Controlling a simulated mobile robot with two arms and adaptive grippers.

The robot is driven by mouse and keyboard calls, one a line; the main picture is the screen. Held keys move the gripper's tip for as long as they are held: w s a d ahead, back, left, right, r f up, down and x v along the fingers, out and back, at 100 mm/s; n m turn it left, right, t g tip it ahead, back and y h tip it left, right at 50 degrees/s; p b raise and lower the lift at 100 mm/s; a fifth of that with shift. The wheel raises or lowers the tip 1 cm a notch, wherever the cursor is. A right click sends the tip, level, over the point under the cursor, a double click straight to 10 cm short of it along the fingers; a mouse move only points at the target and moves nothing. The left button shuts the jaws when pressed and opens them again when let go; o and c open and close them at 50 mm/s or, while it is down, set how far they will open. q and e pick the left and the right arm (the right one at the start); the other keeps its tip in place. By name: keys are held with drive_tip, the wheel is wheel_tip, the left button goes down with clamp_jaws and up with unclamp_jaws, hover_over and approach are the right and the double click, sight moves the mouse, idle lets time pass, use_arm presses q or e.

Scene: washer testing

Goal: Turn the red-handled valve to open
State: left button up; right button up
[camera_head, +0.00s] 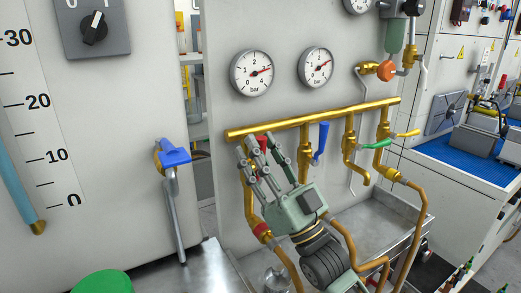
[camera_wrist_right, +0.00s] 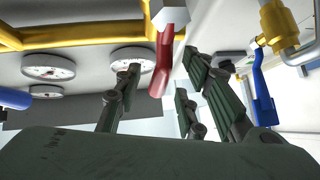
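The red valve handle (camera_head: 262,143) is on the left part of the brass pipe (camera_head: 310,120) and is partly hidden by my right gripper (camera_head: 258,155) in the head view. In the right wrist view, the red handle (camera_wrist_right: 162,62) hangs down from its valve, between the spread fingers of my right gripper (camera_wrist_right: 165,85). Gaps show between the handle and the fingers on both sides, so the gripper looks open. Whether any finger touches the handle cannot be told. My left gripper is not in view.
A blue-handled tap (camera_head: 174,157) is at left. Two gauges (camera_head: 251,71) are above the pipe. A metal sink (camera_head: 375,222) lies below.

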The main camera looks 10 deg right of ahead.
drive_tip(key=v, duration=1.1)
drive_tip(key=shift+s+d+f, duration=0.2)
drive_tip(key=shift+s+f, duration=0.05)
